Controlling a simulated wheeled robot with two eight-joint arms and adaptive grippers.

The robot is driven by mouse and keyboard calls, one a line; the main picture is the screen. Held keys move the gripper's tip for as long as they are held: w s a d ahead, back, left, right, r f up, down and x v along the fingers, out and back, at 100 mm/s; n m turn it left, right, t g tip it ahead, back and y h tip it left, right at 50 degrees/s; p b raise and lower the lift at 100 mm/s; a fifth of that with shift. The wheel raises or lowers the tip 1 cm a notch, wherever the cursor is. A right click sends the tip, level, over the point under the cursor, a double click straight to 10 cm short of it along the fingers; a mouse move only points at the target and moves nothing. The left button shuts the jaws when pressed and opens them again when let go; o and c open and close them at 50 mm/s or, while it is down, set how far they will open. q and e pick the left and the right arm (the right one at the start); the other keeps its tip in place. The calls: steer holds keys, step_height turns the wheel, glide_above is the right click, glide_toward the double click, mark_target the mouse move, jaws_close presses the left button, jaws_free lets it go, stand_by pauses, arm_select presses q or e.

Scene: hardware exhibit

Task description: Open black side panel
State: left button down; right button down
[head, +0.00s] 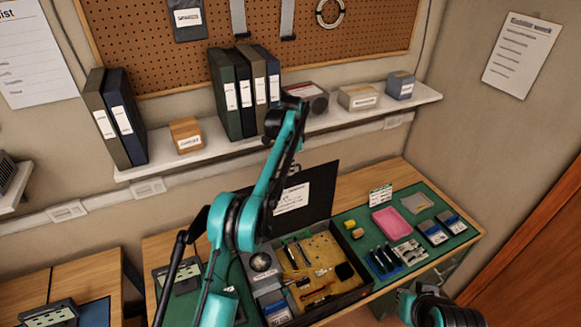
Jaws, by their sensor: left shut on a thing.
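The black side panel (318,190) stands raised, tilted up along the back of an open black computer case on the bench, with a white label on its inner face. The open case (345,300) shows a yellow board with several parts inside. My left arm rises across the middle and bends down at its wrist. My left gripper (291,167) is at the panel's upper edge, shut on it; its fingers are small and partly hidden by my arm. My right arm shows only at the bottom right, with its gripper out of view.
A green mat (456,239) right of the case holds a pink tray (391,222), small boxes and tools. A shelf (222,147) with binders and boxes runs along the wall behind my arm. More bench with devices lies left.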

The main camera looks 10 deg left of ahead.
arm_select(q)
steer(key=shift+f, duration=0.1)
stand_by(0.3)
steer(key=c, duration=1.7)
jaws_free()
steer(key=shift+o, duration=0.3)
steer(key=shift+w+a, duration=0.1)
steer(key=shift+w, duration=0.05)
